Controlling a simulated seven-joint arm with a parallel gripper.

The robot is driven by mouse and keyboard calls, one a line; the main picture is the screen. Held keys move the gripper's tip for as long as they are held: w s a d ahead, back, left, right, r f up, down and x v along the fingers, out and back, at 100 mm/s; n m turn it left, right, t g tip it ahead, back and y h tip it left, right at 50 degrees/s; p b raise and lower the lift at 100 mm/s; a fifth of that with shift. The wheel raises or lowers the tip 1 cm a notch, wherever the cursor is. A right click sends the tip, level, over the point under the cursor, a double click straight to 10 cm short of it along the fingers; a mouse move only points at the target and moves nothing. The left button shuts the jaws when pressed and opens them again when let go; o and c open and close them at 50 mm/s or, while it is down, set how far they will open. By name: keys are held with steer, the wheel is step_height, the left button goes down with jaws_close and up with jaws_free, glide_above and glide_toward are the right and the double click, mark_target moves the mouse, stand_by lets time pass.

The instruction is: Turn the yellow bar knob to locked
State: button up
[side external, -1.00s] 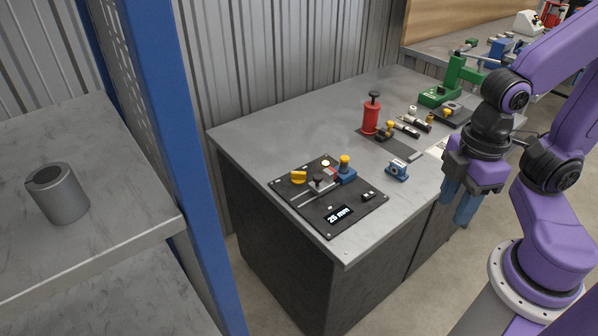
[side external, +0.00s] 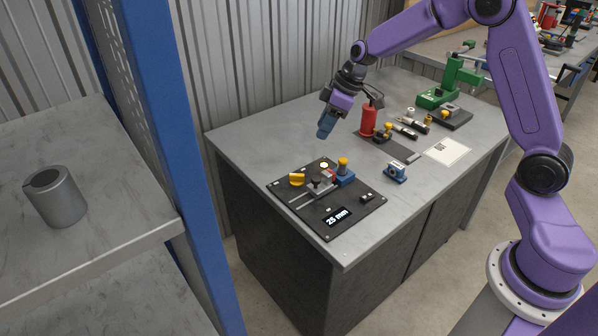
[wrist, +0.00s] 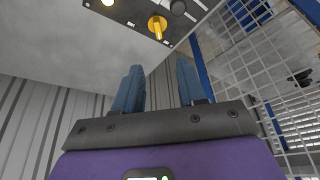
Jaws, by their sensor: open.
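The yellow bar knob (side external: 297,179) sits at the far left corner of the dark control panel (side external: 350,222), which lies on the grey workbench. It also shows in the wrist view (wrist: 157,26) near the top edge, beyond my fingertips. My gripper (side external: 323,130) hangs above the bench, behind and to the upper right of the knob, clear of it. In the wrist view its two blue fingers (wrist: 160,82) stand apart with nothing between them. The knob's lock markings are too small to read.
A slider, a blue block with a yellow knob (side external: 343,168) and a display reading about 25 mm share the panel. A red cylinder (side external: 368,121), small tools and a blue box (side external: 395,172) stand to the right. A blue shelf post (side external: 165,150) rises at left.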

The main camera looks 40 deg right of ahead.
mark_target(297, 175)
steer(key=x, duration=1.7)
steer(key=shift+w+f, duration=0.2)
steer(key=shift+w, duration=0.15)
jaws_close()
